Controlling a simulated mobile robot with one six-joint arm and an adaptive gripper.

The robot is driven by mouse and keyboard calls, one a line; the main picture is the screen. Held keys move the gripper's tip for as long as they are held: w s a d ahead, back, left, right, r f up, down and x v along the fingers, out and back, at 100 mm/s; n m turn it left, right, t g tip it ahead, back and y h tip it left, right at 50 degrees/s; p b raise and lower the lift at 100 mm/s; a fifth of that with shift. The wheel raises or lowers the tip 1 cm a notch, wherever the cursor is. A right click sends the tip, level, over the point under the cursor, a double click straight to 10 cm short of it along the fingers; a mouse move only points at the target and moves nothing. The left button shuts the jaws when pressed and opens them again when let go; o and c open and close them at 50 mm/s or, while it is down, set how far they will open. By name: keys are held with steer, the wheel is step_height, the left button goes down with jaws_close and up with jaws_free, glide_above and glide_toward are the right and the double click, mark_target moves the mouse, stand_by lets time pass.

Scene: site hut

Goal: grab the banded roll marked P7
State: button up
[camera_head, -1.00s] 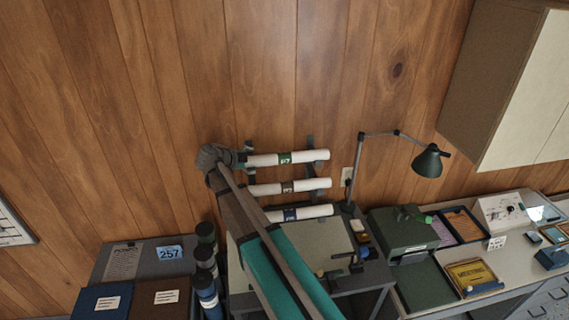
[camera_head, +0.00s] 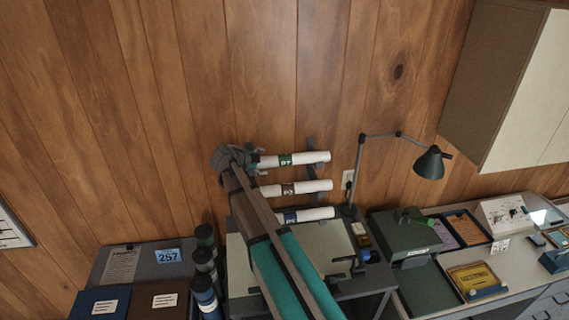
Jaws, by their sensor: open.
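The roll with the green band marked P7 (camera_head: 308,158) is the top one of three white rolls on a wall rack. It lies level against the wood wall. My gripper (camera_head: 250,157) is open at the left end of this roll, in front of its end as I see it. I cannot tell whether the fingers are around the roll or touching it. Below it are a roll with a brown band (camera_head: 310,187) and a roll with a blue band (camera_head: 312,214). My arm hides the left ends of the lower rolls.
A desk lamp (camera_head: 429,163) stands right of the rack. A green machine (camera_head: 405,236) and trays are on the right counter. Dark tubes (camera_head: 205,283) stand upright left of my arm, beside boxes and binders. A wall cabinet (camera_head: 500,70) hangs upper right. The wall above the rack is clear.

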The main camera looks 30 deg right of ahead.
steer(key=shift+w+d+f, duration=0.2)
steer(key=shift+d+f, duration=0.1)
steer(key=shift+d, duration=0.15)
steer(key=c, duration=1.3)
steer(key=shift+r, duration=0.2)
step_height(320, 180, up, 3)
steer(key=p, duration=0.3)
steer(key=s+d+r+p, duration=0.3)
steer(key=s+r+p, duration=0.6)
steer(key=s, duration=0.4)
steer(key=shift+s+d+r+p, duration=0.3)
steer(key=shift+d+p, duration=0.05)
steer(key=shift+p, duration=0.05)
